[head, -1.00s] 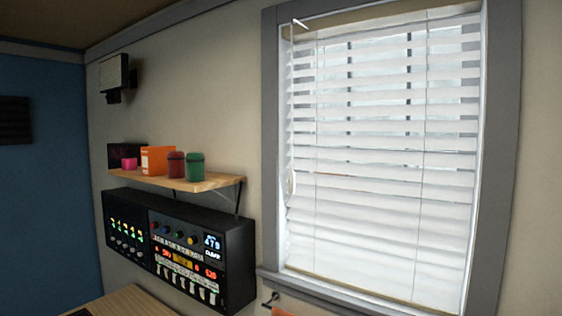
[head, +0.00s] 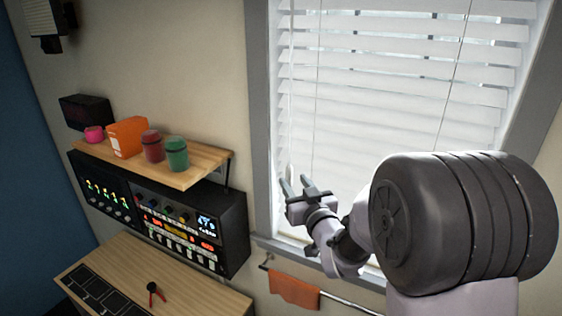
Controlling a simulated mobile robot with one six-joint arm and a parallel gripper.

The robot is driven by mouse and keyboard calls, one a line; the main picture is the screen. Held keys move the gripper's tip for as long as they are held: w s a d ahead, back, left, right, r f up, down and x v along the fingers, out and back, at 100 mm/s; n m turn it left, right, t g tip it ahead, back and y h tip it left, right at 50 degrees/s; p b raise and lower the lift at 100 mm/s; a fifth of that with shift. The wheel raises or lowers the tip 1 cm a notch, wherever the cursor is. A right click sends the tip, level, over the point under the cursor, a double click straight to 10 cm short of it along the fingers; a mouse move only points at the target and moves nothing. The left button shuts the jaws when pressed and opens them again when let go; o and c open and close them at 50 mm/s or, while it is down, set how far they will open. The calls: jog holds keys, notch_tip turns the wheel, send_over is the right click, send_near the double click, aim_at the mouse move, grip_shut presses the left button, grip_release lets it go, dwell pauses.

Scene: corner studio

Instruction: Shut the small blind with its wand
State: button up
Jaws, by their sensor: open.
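The white blind (head: 385,110) hangs in the grey-framed window. Its upper slats are tilted with gaps that show the outside, and its lower slats look closer together. The thin pale wand (head: 291,165) hangs along the blind's left edge and is hard to make out against the white. My gripper (head: 297,182) is open in front of the lower left of the blind, its fingers pointing up beside the wand's lower end. I cannot tell whether the wand is between the fingers. My arm hides the blind's lower right.
A wooden shelf (head: 190,176) with an orange box (head: 127,137) and jars is left of the window, above a black rack unit (head: 220,240). An orange towel (head: 294,290) hangs on a rail below the window. A desk (head: 205,297) holds red pliers (head: 155,292).

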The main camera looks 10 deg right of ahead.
aim_at(290, 176)
jog(key=w, duration=0.1)
jog(key=w+p, duration=0.1)
jog(key=w, duration=0.2)
jog(key=shift+a+r+p, duration=0.25)
jog(key=shift+a+p, duration=0.05)
jog(key=shift+w+a+f, duration=0.1)
jog(key=shift+w+f, duration=0.1)
jog(key=shift+w, duration=0.35)
jog(key=shift+s, duration=0.2)
grip_shut()
